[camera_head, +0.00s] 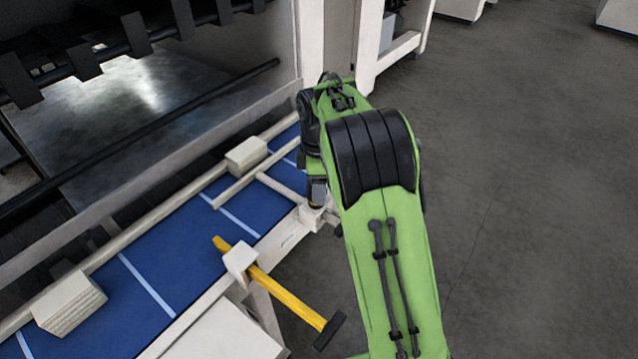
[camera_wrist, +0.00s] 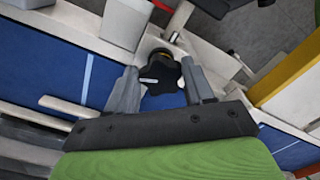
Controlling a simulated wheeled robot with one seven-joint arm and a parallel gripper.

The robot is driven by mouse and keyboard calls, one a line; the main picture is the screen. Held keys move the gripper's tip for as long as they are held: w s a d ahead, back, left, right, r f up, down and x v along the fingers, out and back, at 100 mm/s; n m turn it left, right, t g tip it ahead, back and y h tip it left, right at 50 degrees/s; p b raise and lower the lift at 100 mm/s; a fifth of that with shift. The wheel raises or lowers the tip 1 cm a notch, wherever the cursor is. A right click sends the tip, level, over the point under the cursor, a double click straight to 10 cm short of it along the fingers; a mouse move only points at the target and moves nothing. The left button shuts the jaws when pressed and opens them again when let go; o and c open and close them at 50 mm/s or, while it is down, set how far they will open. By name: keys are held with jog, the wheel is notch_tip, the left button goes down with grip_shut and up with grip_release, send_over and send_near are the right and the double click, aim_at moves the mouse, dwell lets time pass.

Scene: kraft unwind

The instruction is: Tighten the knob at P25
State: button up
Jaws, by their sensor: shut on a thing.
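A black lobed knob (camera_wrist: 160,73) with a white mark on its face and a yellow ring behind it shows in the wrist view, mounted at a cream-coloured frame. My gripper (camera_wrist: 159,66) is shut on it, with one grey finger on each side. In the head view my gripper (camera_head: 317,192) is at the right edge of the blue table, beside a pale block on the rail. My green arm hides part of this spot, and the knob cannot be made out there. I can read no P25 label.
A yellow lever (camera_head: 285,297) with a black end sticks out over the table's front edge, left of my arm. Pale blocks (camera_head: 247,155) sit along the rail (camera_head: 150,215). A machine frame with dark rollers stands behind. The grey floor (camera_head: 520,200) at right is clear.

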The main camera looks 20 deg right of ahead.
jog(key=m+p, duration=0.1)
jog(key=m, duration=0.4)
jog(key=shift+s+r+p, duration=0.1)
jog(key=shift+p, duration=0.2)
jog(key=m, duration=0.3)
jog(key=m+p, duration=0.1)
jog(key=m, duration=0.2)
jog(key=shift+a+r, duration=0.1)
jog(key=shift+a, duration=0.1)
jog(key=m, duration=0.5)
jog(key=shift+a+p, duration=0.15)
jog(key=shift+p, duration=0.25)
jog(key=m, duration=0.6)
jog(key=shift+a, duration=0.15)
jog(key=o, duration=0.8)
jog(key=shift+o, duration=1.2)
